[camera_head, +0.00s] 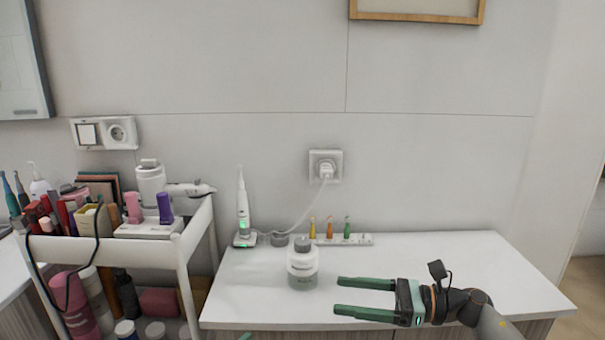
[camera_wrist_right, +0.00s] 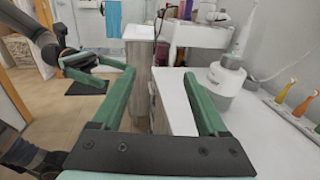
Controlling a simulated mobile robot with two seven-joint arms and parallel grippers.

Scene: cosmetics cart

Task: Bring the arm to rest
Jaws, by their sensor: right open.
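My right gripper (camera_head: 338,296) is at the lower right of the head view, with its green fingers apart and pointing left. Nothing is between them. The fingers show large in the right wrist view (camera_wrist_right: 158,74), one on each side of the white counter's edge. In the head view the gripper is over the front part of the white counter (camera_head: 245,300), to the right of a white bottle with a grey cap (camera_head: 303,268). My left gripper (camera_wrist_right: 95,72) shows at the upper left of the right wrist view; its jaw state is unclear.
An electric toothbrush (camera_head: 243,210) stands upright at the counter's back left. Several coloured brush heads (camera_head: 329,229) stand in a white strip by the wall. A white cart (camera_head: 186,265) full of cosmetics is at the left. The counter's right part is clear.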

